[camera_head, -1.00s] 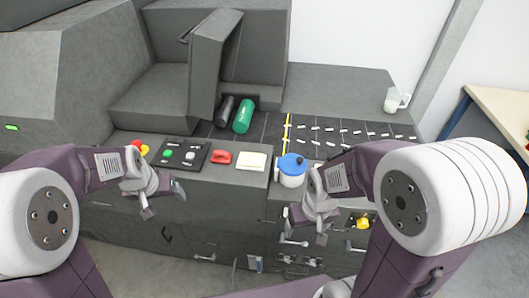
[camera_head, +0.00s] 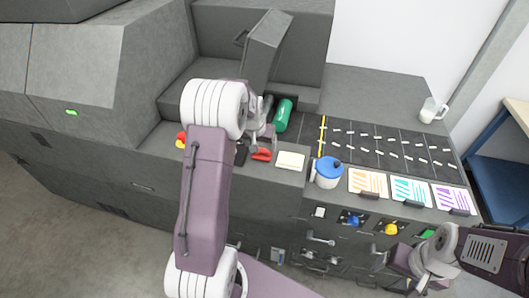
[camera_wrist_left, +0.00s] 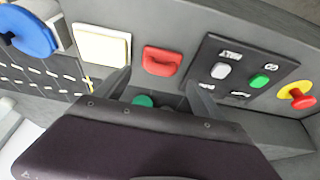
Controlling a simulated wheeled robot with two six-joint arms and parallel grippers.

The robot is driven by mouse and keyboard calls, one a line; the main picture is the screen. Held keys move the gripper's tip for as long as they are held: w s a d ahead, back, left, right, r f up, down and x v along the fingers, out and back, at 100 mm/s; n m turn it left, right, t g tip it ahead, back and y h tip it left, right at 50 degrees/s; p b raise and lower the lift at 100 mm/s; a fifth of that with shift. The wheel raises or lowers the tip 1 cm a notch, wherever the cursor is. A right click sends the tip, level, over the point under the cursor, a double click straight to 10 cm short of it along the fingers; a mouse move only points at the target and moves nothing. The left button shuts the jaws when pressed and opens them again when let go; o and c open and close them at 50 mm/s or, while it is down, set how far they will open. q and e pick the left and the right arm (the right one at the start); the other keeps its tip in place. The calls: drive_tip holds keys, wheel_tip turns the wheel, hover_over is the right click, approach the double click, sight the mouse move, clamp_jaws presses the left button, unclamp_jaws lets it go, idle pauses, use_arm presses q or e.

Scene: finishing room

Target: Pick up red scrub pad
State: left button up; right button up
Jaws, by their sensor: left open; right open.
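The red scrub pad (camera_head: 262,155) lies on the front ledge of the grey machine, between the black button panel and a cream pad. In the left wrist view the red scrub pad (camera_wrist_left: 162,61) shows whole, just beyond the gap between my fingertips. My left gripper (camera_head: 257,143) is open and empty, close above and behind the pad; it also shows in the left wrist view (camera_wrist_left: 157,85). Whether it touches the pad I cannot tell. My right gripper (camera_head: 405,274) is open, low at the right in front of the cabinet, away from the pad.
The cream pad (camera_head: 290,160) lies right of the red one, then a blue-lidded white jar (camera_head: 328,172). The button panel (camera_wrist_left: 240,75) and a red-and-yellow stop button (camera_wrist_left: 297,94) are on the other side. A green bottle (camera_head: 283,115) lies behind. A clear mug (camera_head: 430,110) stands far right.

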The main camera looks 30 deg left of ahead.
sight(262, 150)
use_arm(q)
drive_tip(key=shift+w+f, duration=0.35)
drive_tip(key=shift+f, duration=0.25)
drive_tip(key=p+x, duration=0.2)
drive_tip(key=x, duration=0.2)
drive_tip(key=shift+s+a+f, duration=0.1)
drive_tip(key=shift+f, duration=0.1)
drive_tip(key=shift+w+f, duration=0.25)
drive_tip(key=shift+f, duration=0.2)
drive_tip(key=c, duration=1.3)
drive_tip(key=shift+r, duration=0.15)
